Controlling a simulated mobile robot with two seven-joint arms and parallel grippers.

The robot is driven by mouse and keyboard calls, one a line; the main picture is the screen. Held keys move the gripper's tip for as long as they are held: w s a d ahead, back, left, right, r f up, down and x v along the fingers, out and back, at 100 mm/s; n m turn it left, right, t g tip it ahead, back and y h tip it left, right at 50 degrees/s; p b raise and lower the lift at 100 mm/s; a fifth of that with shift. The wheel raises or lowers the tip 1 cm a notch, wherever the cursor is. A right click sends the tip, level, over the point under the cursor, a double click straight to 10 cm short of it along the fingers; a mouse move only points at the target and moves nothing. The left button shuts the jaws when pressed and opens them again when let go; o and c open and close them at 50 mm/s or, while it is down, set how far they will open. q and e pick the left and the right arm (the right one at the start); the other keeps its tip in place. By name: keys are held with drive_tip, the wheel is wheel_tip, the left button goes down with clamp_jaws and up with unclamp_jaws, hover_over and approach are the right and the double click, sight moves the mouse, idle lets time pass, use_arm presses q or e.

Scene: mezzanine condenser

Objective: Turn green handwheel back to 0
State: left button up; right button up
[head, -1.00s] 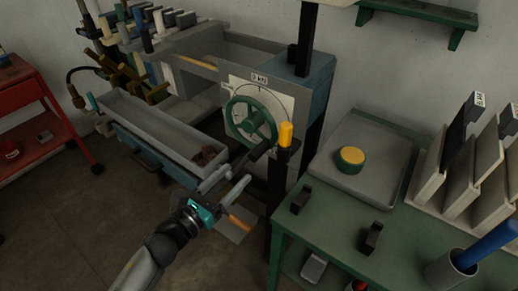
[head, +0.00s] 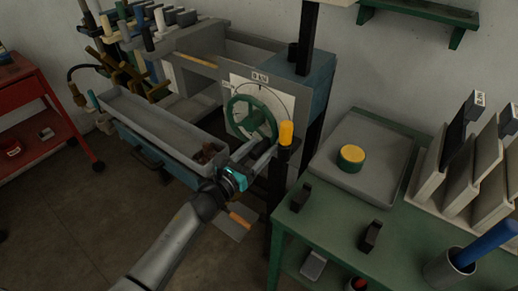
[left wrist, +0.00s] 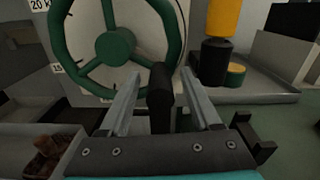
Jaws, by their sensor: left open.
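The green handwheel (head: 231,112) stands upright in front of a white dial plate (head: 288,101) with a "0 kN" label (head: 261,77) above it. In the left wrist view its green hub (left wrist: 116,46) and spokes show, with part of the rim cut off at the top. A black handle (left wrist: 160,98) sticks out from the wheel's lower right towards me. My left gripper (head: 257,153) is open at the wheel's lower right. In the left wrist view its fingers (left wrist: 161,80) stand on either side of the black handle, with gaps visible. My right gripper is not in view.
A yellow-topped black post (head: 286,134) stands close right of the wheel. A long grey trough (head: 150,125) with brown lumps lies to the left. A green table (head: 330,220) at right holds a grey tray (head: 385,150) with a yellow-and-green round piece (head: 351,157).

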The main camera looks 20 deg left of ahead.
use_arm(q)
drive_tip(key=shift+c, duration=0.2)
clamp_jaws()
idle(1.1)
